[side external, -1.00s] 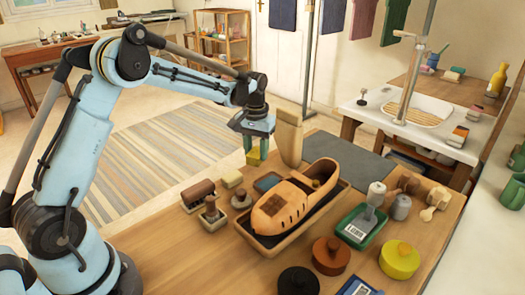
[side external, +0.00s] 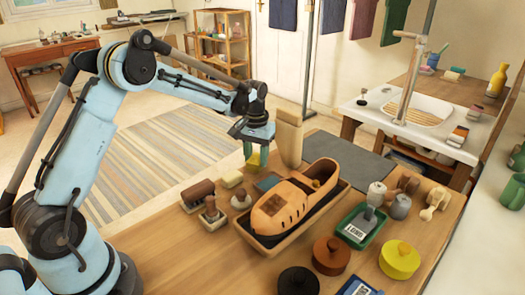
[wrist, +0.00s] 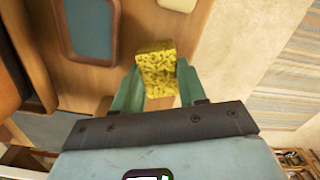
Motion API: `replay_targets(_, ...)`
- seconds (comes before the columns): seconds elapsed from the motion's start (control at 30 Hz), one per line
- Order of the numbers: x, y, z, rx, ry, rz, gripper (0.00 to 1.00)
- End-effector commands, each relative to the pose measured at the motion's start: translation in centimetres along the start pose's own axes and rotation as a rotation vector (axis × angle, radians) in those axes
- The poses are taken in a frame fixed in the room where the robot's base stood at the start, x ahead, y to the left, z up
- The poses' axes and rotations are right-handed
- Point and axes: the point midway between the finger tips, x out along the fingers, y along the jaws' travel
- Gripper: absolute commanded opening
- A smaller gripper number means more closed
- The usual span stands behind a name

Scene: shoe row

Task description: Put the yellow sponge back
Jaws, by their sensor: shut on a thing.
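The yellow sponge (side external: 256,160) is a small speckled block held between the green fingers of my gripper (side external: 253,152). In the side external view it is above the left back edge of the wooden table, left of the tall beige upright piece. In the wrist view the sponge (wrist: 157,72) sticks out past the fingertips, with one finger of my gripper (wrist: 158,82) on each side. A blue-grey panel with a wooden rim (wrist: 117,22) lies on the table near it. Whether the sponge touches the table is hard to tell.
A tan shoe (side external: 282,207) sits in a wooden tray, with the beige upright piece (side external: 289,145) behind it. Brushes (side external: 198,195) and a pale block (side external: 232,179) stand to the left. A green tray (side external: 358,233) and several round tins are to the right. A grey mat (side external: 350,160) is bare.

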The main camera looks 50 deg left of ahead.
Motion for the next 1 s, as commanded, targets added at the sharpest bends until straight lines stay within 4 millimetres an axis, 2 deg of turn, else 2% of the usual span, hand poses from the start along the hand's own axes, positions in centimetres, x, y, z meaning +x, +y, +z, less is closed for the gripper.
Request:
replay_targets(0.47,0.88,0.00,-0.01,0.000,0.000,0.000,0.02)
replay_targets(0.5,0.89,0.00,-0.01,0.000,0.000,0.000,0.44)
replay_targets(0.67,0.87,0.00,-0.01,0.000,0.000,0.000,0.69)
replay_targets(1.0,0.67,0.00,-0.01,0.000,0.000,0.000,0.71)
